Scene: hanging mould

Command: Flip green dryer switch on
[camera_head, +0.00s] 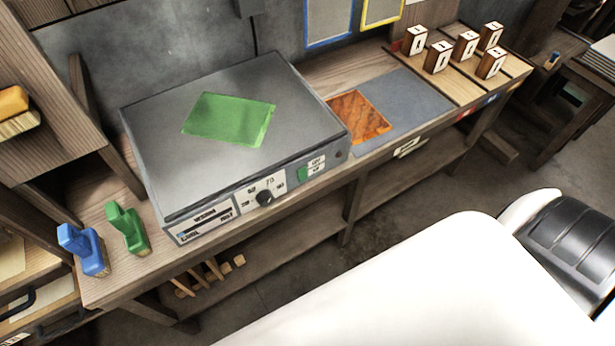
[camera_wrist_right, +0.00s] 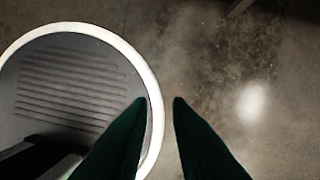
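The dryer (camera_head: 235,145) is a grey box with a green patch on its top, standing on the wooden bench in the head view. Its front panel carries a black knob (camera_head: 264,197) and, to the right of it, a small green switch (camera_head: 303,174) beside a white label. I cannot tell the switch's position for sure. Neither gripper shows in the head view, so my left gripper is out of sight.
A green brush (camera_head: 127,229) and a blue brush (camera_head: 82,249) stand left of the dryer. An orange-brown square (camera_head: 358,117) lies to its right, and several numbered wooden blocks (camera_head: 438,57) stand farther right.

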